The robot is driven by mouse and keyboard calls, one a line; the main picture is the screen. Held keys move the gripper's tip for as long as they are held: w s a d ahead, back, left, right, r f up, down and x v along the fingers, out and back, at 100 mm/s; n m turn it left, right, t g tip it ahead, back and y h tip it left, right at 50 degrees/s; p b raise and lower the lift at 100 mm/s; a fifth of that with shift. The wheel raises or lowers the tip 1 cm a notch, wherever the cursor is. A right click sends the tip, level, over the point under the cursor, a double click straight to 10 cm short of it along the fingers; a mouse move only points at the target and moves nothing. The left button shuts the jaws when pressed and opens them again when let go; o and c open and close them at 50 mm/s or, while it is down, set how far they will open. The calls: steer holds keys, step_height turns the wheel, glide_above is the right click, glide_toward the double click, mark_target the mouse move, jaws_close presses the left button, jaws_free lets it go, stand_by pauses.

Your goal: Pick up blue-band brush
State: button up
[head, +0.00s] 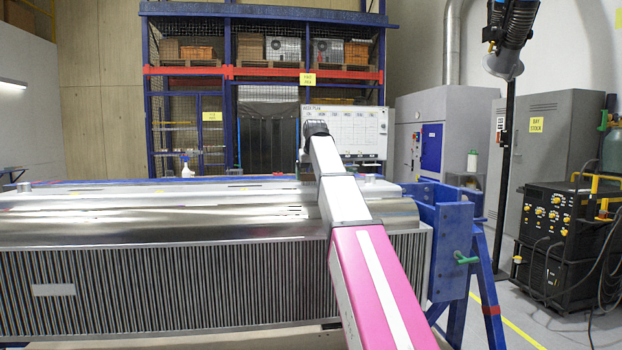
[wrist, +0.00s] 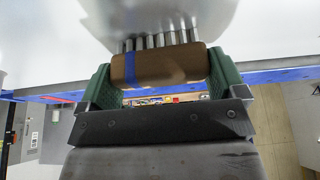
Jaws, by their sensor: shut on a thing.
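In the wrist view, the blue-band brush (wrist: 175,69) is a brown, rounded block with a blue stripe near its left end. Grey bristles stick out from its far side towards a pale, smooth surface; I cannot tell whether they touch it. My gripper (wrist: 163,71) has a green finger at each end of the brush and is shut on it. In the head view, my arm reaches over the jig, and its far end hides the gripper and the brush.
The jig carries a long shiny metal part (head: 120,230) with a ribbed front. A blue stand (head: 452,235) with a green handle (head: 466,257) is at its right end. A spray bottle (head: 186,166) stands behind the jig. Open floor shows at the right.

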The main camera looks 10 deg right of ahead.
steer(key=shift+r, duration=0.45)
steer(key=v, duration=0.3)
steer(key=shift+w+a+r, duration=0.15)
steer(key=shift+a+r, duration=0.05)
steer(key=shift+r, duration=0.25)
steer(key=s+a+r, duration=0.3)
steer(key=s+r, duration=0.3)
steer(key=s, duration=0.4)
steer(key=shift+s+r, duration=0.15)
steer(key=shift+r, duration=0.05)
steer(key=shift+o, duration=0.6)
